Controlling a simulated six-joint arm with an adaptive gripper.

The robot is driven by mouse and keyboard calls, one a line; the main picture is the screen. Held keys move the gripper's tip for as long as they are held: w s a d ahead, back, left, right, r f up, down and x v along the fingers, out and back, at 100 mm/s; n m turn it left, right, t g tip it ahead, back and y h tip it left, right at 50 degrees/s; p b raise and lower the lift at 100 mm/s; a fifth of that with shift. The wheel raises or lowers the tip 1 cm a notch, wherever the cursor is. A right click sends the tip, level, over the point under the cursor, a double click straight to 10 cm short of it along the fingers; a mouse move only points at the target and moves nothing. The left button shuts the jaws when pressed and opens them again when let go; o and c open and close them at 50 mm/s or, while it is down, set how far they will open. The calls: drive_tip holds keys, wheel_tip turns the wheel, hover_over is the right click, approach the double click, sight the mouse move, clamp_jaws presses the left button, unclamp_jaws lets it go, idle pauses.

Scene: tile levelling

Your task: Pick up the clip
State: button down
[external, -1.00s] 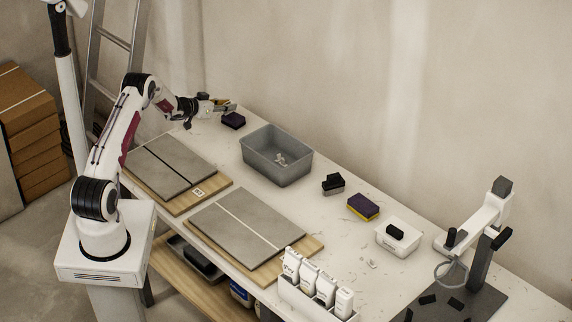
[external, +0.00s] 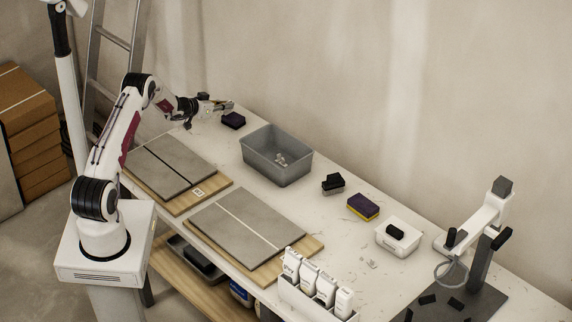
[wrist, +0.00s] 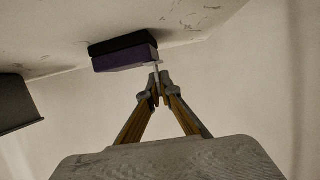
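My gripper (external: 230,105) is above the far left end of the table, close to a dark purple sponge block (external: 233,120). In the wrist view its fingers (wrist: 160,82) converge and the tips look closed together. A thin pale sliver shows at the tips, just in front of the purple block (wrist: 125,53); I cannot tell whether it is a held clip or part of the fingers. Small pale pieces that look like clips (external: 281,160) lie in the grey bin (external: 262,165). Another small pale piece (external: 371,264) lies on the table in front of the white tub.
Two grey tile panels on wooden boards (external: 178,165) (external: 240,228) lie along the front edge. A black block (external: 332,182), a purple and yellow sponge (external: 363,207), a white tub (external: 399,243) and a bottle rack (external: 318,294) stand to the right. The wall is behind.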

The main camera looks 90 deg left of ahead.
drive_tip(key=shift+r, duration=0.1)
drive_tip(key=shift+r, duration=4.9)
drive_tip(key=shift+w+d+r, duration=0.15)
drive_tip(key=shift+w+d, duration=0.95)
hover_over(232, 116)
drive_tip(key=shift+a+f, duration=0.15)
drive_tip(key=shift+f, duration=3)
